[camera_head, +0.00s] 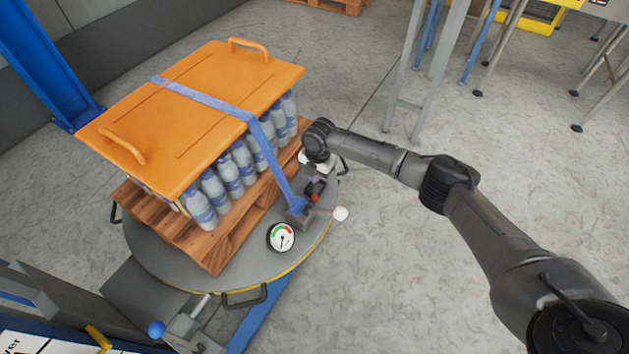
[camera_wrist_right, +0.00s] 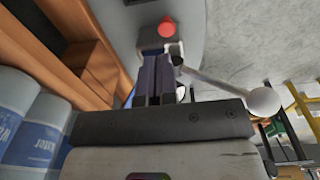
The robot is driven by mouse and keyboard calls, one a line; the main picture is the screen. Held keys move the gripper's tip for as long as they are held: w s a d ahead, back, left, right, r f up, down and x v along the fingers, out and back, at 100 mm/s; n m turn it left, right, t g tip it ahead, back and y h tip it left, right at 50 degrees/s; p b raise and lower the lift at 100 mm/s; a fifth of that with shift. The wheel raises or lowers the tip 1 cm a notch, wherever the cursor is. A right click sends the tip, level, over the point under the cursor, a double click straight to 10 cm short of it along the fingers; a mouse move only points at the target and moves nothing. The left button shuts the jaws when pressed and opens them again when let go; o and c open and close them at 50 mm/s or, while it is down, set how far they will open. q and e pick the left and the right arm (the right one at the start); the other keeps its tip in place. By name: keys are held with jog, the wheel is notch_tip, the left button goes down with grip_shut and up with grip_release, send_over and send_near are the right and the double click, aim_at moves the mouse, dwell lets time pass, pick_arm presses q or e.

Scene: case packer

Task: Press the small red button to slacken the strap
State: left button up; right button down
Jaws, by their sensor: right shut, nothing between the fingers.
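The small red button (camera_head: 315,198) is on the strap tensioner (camera_head: 298,215) at the turntable's edge. It also shows at the top of the right wrist view (camera_wrist_right: 166,27). The blue strap (camera_head: 273,158) runs from the tensioner up over the orange lid. My right gripper (camera_head: 316,188) is shut and empty, right beside the button in the head view. In the right wrist view its fingertips (camera_wrist_right: 156,58) point toward the button with a small gap in the picture; I cannot tell the true distance. My left gripper is not in view.
A lever with a white knob (camera_head: 340,213) sticks out beside the tensioner, close to my right gripper. A round gauge (camera_head: 281,237) stands on the turntable (camera_head: 160,245). Water bottles (camera_head: 230,175) under the orange lid (camera_head: 195,110) stand on a wooden pallet (camera_head: 228,252).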

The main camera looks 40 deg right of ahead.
notch_tip(320, 180, up, 5)
jog(key=shift+d+r+p, duration=0.1)
jog(key=shift+r+p, duration=0.1)
jog(key=shift+p, duration=0.5)
